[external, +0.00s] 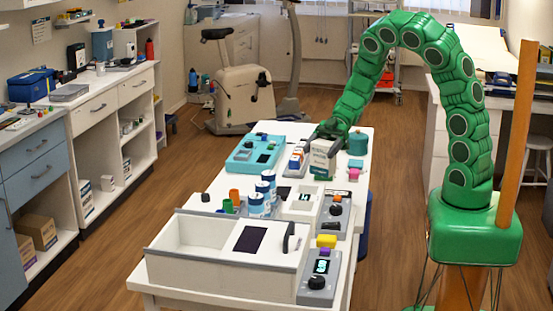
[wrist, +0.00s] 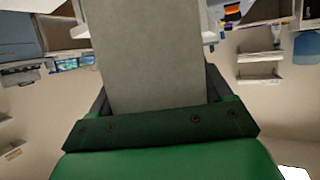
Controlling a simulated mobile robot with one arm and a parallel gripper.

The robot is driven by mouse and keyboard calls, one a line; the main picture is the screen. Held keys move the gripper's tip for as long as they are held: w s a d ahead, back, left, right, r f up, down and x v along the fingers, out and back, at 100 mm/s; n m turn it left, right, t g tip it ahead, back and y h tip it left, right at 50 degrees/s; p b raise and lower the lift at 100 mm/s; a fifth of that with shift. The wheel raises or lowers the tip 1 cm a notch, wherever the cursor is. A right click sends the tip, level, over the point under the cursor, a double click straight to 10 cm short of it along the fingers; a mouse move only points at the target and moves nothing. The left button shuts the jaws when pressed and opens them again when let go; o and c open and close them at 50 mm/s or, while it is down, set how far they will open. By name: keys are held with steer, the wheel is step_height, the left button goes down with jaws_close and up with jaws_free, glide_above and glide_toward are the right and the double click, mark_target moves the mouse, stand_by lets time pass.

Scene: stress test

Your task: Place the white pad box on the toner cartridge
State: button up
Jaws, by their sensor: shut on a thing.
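The white pad box (external: 322,161), with dark lettering on its front, is upright at the far part of the white table. My gripper (external: 326,131) is at its top and shut on it. In the wrist view, the box's pale grey face (wrist: 150,55) fills the middle between the fingers of my gripper (wrist: 157,98). I cannot tell whether the box's bottom touches anything. I cannot pick out the toner cartridge with certainty among the small items on the table.
Left of the box are a small rack (external: 297,160) and a teal tray (external: 238,163). Blue-white cans (external: 256,204), a knobbed device (external: 317,284) and a white bin (external: 184,262) are nearer.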

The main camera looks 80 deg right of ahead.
mark_target(312, 166)
steer(key=shift+w+f, duration=1.35)
steer(key=shift+f, duration=1.8)
steer(key=shift+f, duration=0.1)
steer(key=o, duration=1)
steer(key=shift+o, duration=0.2)
steer(key=v, duration=1.2)
steer(key=shift+r, duration=0.2)
steer(key=shift+w, duration=0.15)
